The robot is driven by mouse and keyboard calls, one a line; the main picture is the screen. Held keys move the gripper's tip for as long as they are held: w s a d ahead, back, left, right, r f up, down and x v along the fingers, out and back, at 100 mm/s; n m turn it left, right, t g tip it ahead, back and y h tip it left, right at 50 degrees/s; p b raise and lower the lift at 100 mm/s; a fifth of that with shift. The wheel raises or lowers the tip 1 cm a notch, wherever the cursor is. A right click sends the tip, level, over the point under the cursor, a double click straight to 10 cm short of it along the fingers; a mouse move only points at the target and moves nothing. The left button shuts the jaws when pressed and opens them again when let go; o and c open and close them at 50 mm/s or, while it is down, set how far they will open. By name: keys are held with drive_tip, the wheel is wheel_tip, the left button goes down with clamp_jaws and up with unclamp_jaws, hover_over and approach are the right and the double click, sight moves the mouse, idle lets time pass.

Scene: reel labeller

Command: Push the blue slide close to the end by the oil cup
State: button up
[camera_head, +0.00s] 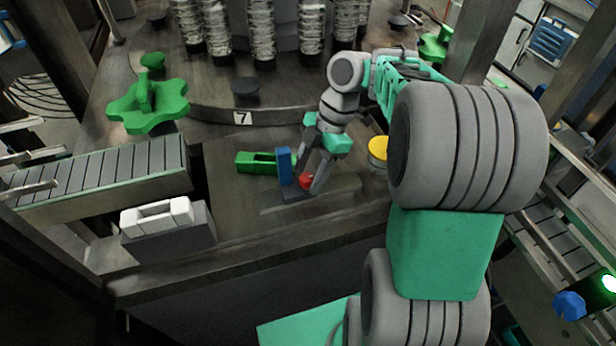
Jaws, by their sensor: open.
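The blue slide (284,165) is an upright blue block near the left end of a low grey rail (340,186) on the machine's table. A round red part (305,181) sits just right of the slide. My gripper (309,186) points down over the rail with its fingers apart, around or in front of the red part; I cannot tell whether they touch it. The left finger is close to the blue slide's right side. A yellow-topped round cup (378,149), which looks like the oil cup, stands beyond the rail's right end, partly hidden by my arm.
A green block (256,162) lies just left of the blue slide. A green star knob (148,106), a white-handled grey box (160,222) and a conveyor (105,176) are at left. The round turntable (205,108) with glass-like columns is behind. The table front is clear.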

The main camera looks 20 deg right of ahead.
clamp_jaws()
idle(0.5)
